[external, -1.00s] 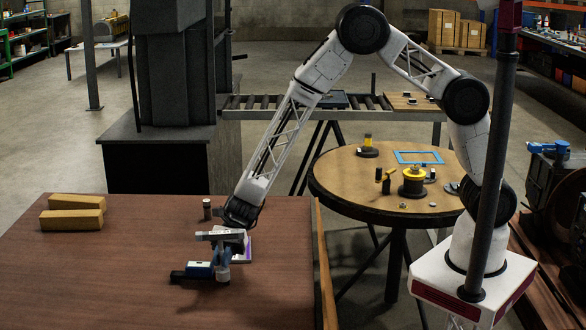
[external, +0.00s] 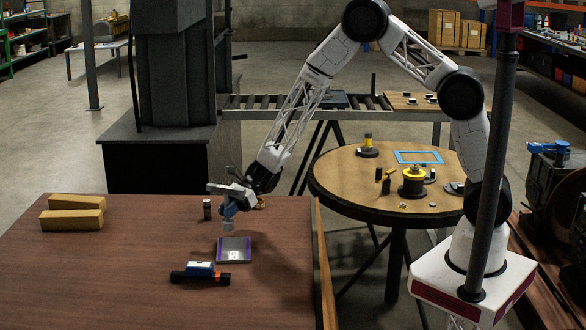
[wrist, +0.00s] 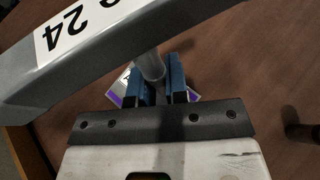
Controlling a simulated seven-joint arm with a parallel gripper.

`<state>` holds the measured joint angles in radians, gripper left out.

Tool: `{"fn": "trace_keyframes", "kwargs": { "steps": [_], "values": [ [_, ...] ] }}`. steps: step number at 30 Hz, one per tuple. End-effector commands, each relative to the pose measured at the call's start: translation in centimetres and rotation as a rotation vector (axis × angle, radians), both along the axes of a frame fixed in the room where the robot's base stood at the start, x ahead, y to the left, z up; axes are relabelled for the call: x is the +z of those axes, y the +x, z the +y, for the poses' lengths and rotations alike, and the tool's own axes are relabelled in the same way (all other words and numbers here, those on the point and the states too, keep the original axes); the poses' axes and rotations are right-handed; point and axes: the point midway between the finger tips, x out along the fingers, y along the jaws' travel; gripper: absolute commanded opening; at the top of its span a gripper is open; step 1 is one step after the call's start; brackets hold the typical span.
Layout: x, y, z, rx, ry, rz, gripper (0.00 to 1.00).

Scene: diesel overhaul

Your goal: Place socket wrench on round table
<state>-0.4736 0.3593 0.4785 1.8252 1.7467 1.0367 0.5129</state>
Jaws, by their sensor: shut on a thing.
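My gripper (external: 229,209) is above the brown work table at the left, with its blue fingers pointing down. In the wrist view the fingers (wrist: 163,86) are shut on the grey shaft of the socket wrench (wrist: 150,66). A wide grey bar marked 24 crosses the top of that view and appears to be its handle. The wrench is lifted clear of the table in the external view (external: 228,225); its fine outline is hard to tell there. The round table (external: 345,183) stands to the right, across a gap.
A purple-edged device (external: 234,250) lies below the gripper. A blue-and-black tool (external: 200,273), a small dark cylinder (external: 207,210) and yellow blocks (external: 72,218) are nearby. A yellow-topped spool (external: 413,183) and a blue frame (external: 418,157) occupy the round table; its left part is clear.

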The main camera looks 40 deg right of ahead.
Motion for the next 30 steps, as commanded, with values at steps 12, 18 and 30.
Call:
{"fn": "trace_keyframes", "kwargs": {
  "steps": [12,18,30],
  "values": [
    [0.4,9.2,-9.8,-0.292,0.0,-0.001,0.0],
    [0.5,13.0,-15.1,-0.43,-0.001,-0.001,0.0],
    [0.8,19.2,-26.8,-0.708,0.0,-0.001,0.0]
  ]
}}
